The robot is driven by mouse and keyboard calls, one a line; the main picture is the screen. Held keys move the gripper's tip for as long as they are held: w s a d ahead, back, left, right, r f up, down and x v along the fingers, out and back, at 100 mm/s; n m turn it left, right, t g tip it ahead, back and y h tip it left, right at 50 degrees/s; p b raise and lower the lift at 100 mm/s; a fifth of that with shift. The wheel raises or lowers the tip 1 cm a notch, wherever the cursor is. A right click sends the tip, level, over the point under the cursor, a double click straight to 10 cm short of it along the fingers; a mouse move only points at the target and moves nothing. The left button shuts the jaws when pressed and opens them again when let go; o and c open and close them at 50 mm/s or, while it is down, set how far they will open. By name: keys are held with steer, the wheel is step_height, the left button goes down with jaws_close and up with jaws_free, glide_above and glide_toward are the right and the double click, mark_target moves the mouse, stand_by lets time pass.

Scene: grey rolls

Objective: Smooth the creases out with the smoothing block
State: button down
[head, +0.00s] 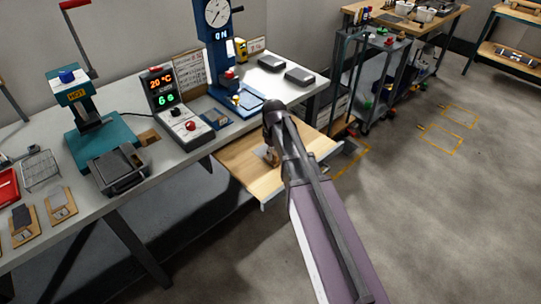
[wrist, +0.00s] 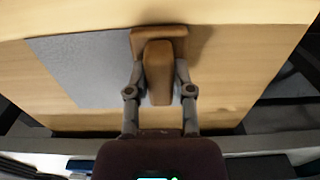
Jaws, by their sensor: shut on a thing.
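The smoothing block (wrist: 160,36) is brown wood with a raised grip. My gripper (wrist: 159,78) is shut on that grip, one finger on each side. The block is at the far edge of a grey sheet (wrist: 75,68), overlapping its right part; whether it presses on the sheet I cannot tell. The sheet lies on a pale wooden board (wrist: 240,70), and no creases can be made out on it. In the head view the board (head: 240,172) sticks out from the bench, and my arm hides most of the block and sheet.
The grey bench (head: 195,160) holds a display box (head: 178,105), a blue dial press (head: 218,50), a teal hot press (head: 95,125) and two dark grey pads (head: 272,63). A shelf cart (head: 375,70) stands beyond the board.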

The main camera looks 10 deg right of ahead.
steer(key=shift+w+d, duration=0.7)
steer(key=shift+d, duration=0.25)
steer(key=shift+r, duration=0.1)
steer(key=shift+r+p, duration=2.95)
steer(key=shift+p, duration=0.15)
steer(key=shift+r, duration=0.1)
steer(key=shift+r+p, duration=1.45)
steer(key=shift+p, duration=0.05)
